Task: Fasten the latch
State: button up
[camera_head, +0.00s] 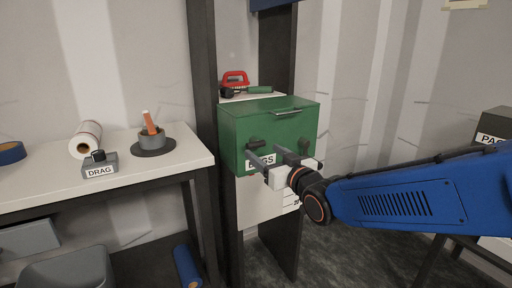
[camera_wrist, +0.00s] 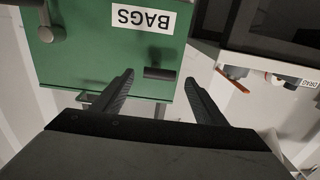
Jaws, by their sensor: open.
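A green box (camera_head: 265,126) with a "BAGS" label hangs on a dark post frame, its front facing my arm. In the wrist view the green front (camera_wrist: 100,55) appears upside down. A small dark block (camera_wrist: 160,73) is on it near the label; it shows as a black fitting in the head view (camera_head: 255,143). A round knob with a short arm (camera_wrist: 50,34) is at the upper left of the wrist view. Which part is the latch is unclear. My gripper (camera_head: 264,153) is open before the front; its fingers (camera_wrist: 158,87) flank the dark block, apparently without touching.
A metal handle (camera_head: 287,112) is near the box's top edge.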

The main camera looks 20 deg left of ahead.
aim_at(257, 147)
jog(key=shift+x, duration=3.2)
jog(key=c, duration=1.1)
